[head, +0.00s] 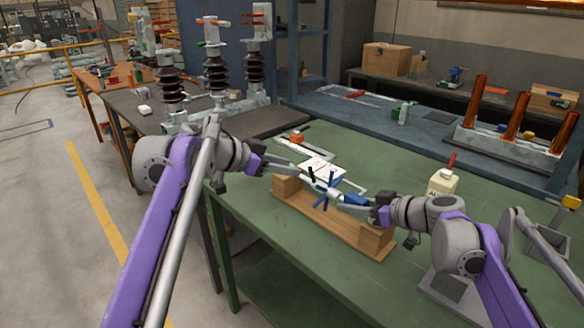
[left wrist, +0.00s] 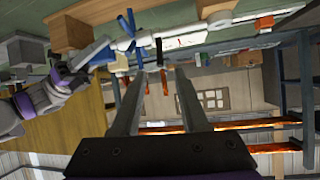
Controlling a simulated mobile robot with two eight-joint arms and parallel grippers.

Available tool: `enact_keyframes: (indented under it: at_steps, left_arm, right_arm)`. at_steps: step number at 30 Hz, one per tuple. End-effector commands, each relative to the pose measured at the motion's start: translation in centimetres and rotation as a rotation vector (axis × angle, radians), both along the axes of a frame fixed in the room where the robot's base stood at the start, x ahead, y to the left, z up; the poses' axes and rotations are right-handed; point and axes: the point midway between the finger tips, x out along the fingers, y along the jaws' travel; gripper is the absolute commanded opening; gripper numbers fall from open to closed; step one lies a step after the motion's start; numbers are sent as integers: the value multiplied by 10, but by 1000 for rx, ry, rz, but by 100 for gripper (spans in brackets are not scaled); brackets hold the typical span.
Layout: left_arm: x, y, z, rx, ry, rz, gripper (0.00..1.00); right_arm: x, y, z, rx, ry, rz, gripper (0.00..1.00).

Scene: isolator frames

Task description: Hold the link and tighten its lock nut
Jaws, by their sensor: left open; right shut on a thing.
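The link is a white rod (head: 308,182) with a blue sleeve (head: 353,199) on its right part. It lies along a wooden cradle (head: 330,224) on the green table. A blue star-shaped piece with several arms, likely the lock nut (head: 325,193), sits around the rod near its middle; it also shows in the left wrist view (left wrist: 127,24). A small black piece (left wrist: 158,50) stands on the rod. My left gripper (head: 297,171) is open near the rod's left end; its fingers point at the rod in the left wrist view (left wrist: 157,76). My right gripper (head: 374,205) is shut on the link's blue end.
A white sheet (head: 318,168) lies behind the link. A bottle with a red top (head: 442,184) stands at the right. An orange block (head: 297,136) is at the back. Insulator columns (head: 214,75) rise on the table at the left. The green table's front left is clear.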

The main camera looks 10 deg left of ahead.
Motion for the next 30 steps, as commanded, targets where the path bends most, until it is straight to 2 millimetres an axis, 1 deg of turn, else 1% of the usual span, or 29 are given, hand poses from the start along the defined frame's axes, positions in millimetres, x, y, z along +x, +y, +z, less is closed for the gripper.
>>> enact_keyframes:
  at_steps: [5,8,9,11,12,13,14,17,18,22,26,30]
  left_arm:
    - [0,0,0,0,0,0,44]
    - [0,0,0,-7,1,3,28]
    - [1,-1,-2,-20,3,8,21]
    - [3,-3,-4,-57,9,23,10]
    - [5,-5,-7,-97,17,41,3]
    - [7,-7,-10,-132,24,55,0]
    - [9,-9,-13,-177,33,72,0]
    - [13,-15,-25,-365,73,142,0]
    - [13,-17,-31,-453,92,171,0]
    - [7,-20,-48,-749,168,255,0]
    - [-10,-17,-66,-1046,256,317,0]
    - [-37,-8,-83,-1352,356,357,0]
  right_arm:
    - [0,0,1,1,0,1,0]
    - [0,0,0,1,0,1,0]
    - [0,0,1,1,0,1,0]
    - [0,0,1,1,0,1,0]
    - [0,0,0,1,0,1,0]
    - [0,0,0,1,0,1,0]
    - [0,0,0,1,0,1,0]
    - [0,0,0,1,0,1,0]
    - [0,0,0,1,0,1,0]
    - [0,0,0,1,0,1,0]
    - [0,0,0,1,-1,0,0]
    - [0,0,0,1,-1,0,0]
